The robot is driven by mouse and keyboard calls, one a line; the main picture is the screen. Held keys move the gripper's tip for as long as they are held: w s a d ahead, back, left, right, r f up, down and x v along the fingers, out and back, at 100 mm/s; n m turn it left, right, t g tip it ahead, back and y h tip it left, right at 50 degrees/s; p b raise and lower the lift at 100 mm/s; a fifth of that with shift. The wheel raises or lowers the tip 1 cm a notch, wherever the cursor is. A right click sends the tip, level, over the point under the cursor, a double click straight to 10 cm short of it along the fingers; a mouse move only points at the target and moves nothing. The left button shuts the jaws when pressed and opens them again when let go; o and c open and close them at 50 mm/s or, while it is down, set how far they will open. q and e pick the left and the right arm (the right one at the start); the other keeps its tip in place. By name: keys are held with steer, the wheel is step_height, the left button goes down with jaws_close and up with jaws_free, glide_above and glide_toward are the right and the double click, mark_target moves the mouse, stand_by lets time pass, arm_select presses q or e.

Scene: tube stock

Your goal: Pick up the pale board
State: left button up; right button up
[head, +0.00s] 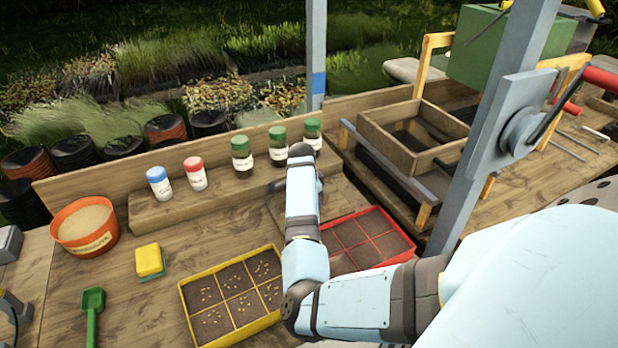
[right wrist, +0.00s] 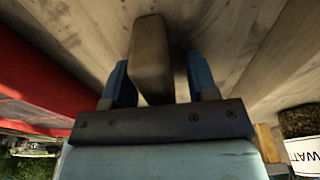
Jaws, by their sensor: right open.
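In the right wrist view a narrow grey-brown piece (right wrist: 152,58), likely the board's end, stands between the two fingers of my right gripper (right wrist: 157,70). The fingers are apart, with a gap showing on its right side. I cannot tell whether the left finger touches it. In the head view my right arm reaches over the bench behind the red tray and hides most of the gripper. A flat wooden patch (head: 346,203) shows beside the arm; I cannot tell whether it is the board. My left gripper is not seen.
A red seed tray (head: 385,257) and a yellow one (head: 190,301) flank my arm. Green-lidded jars (head: 242,157) and small bottles (head: 160,184) stand on a raised shelf. A sponge (head: 150,261), an orange pot (head: 86,226) and a green scoop (head: 93,303) are at left.

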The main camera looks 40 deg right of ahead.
jaws_close()
